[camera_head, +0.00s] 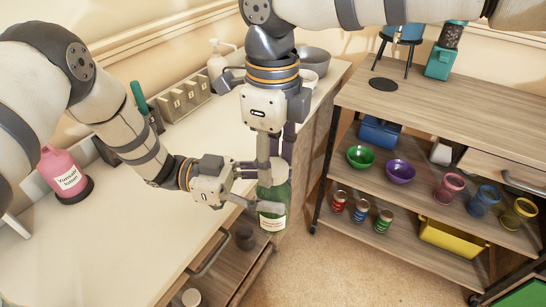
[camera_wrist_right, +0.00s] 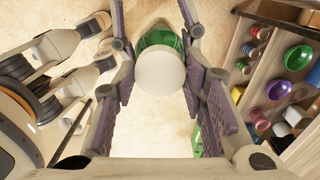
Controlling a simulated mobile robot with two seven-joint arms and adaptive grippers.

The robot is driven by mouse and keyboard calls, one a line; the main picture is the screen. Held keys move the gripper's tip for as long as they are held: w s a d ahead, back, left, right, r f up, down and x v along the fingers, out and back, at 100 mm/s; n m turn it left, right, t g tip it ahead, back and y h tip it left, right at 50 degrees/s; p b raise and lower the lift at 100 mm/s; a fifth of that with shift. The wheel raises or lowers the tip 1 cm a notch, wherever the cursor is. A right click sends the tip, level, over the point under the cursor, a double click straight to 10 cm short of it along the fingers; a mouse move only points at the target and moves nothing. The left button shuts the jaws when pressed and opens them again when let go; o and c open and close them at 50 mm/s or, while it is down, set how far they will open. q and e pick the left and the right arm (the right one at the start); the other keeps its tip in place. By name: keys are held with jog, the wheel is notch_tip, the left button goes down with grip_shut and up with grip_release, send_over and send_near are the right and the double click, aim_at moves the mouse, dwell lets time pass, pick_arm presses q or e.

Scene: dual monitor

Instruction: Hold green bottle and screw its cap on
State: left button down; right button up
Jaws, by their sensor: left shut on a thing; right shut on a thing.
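The green bottle (camera_head: 274,196) is upright in the head view, with a pale label near its lower part. My left gripper (camera_head: 268,189) reaches in from the left and is shut around the bottle's side. My right gripper (camera_head: 275,162) points down from above, shut on the white cap (camera_wrist_right: 160,72) over the bottle top. In the right wrist view the round cap lies between the purple finger pads, with the green bottle (camera_wrist_right: 161,38) just behind it. The cap covers the bottle's mouth there, so I cannot tell whether the threads are engaged. My left gripper (camera_wrist_right: 85,40) also shows at left in that view.
The bottle is held by the edge of the white counter (camera_head: 130,235). A pink bottle (camera_head: 64,172) stands at the counter's left. A wooden shelf cart (camera_head: 440,110) on the right holds bowls, cans and cups. Open floor (camera_head: 330,265) lies between counter and cart.

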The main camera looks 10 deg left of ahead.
jog(key=m, duration=1.1)
jog(key=shift+m, duration=0.4)
jog(key=o, duration=0.8)
notch_tip(320, 180, up, 12)
jog(key=shift+w, duration=0.1)
